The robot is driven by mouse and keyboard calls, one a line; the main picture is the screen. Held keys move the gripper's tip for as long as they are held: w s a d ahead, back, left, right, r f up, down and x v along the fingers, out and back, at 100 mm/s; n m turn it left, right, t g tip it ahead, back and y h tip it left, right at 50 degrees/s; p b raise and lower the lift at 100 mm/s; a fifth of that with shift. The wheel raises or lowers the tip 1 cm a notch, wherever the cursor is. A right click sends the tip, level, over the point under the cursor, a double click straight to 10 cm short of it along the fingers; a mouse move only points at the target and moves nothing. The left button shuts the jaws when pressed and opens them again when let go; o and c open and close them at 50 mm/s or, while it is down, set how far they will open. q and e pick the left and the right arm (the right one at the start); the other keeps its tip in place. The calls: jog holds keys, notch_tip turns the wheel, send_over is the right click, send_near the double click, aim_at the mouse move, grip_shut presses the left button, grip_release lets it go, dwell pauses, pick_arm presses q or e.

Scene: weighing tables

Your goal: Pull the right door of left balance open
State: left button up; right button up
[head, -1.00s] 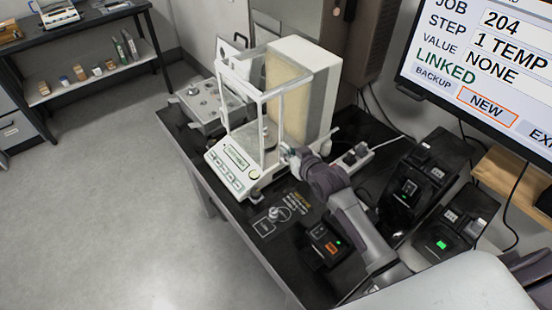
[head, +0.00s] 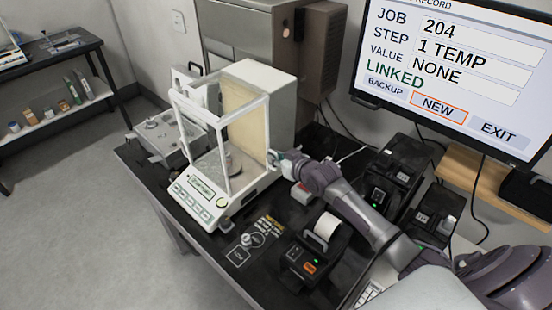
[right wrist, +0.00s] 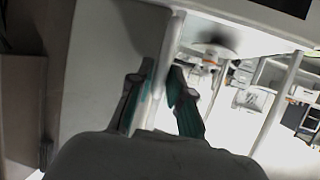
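The left balance (head: 190,195) stands on the dark table, a white body with a clear draft chamber framed in white and a keypad in front. My right gripper (head: 277,158) is at the rear part of the chamber's right side, at the right door's edge. In the right wrist view its two teal-padded fingers (right wrist: 163,75) stand close together on either side of a slim white upright, which looks like the door's handle or edge. The clear door pane is hard to make out. A round pan shows inside the chamber. My left gripper is out of view.
A small black printer with a paper roll (head: 310,258) and black devices (head: 388,180) stand to the right, near my right arm. A grey metal box (head: 160,138) is behind the balance's left. A monitor (head: 455,75) hangs at the right.

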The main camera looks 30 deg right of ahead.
jog(key=shift+o, duration=1)
jog(key=shift+s, duration=0.15)
jog(key=v, duration=1.1)
jog(key=shift+s+r, duration=0.25)
jog(key=shift+s, duration=0.05)
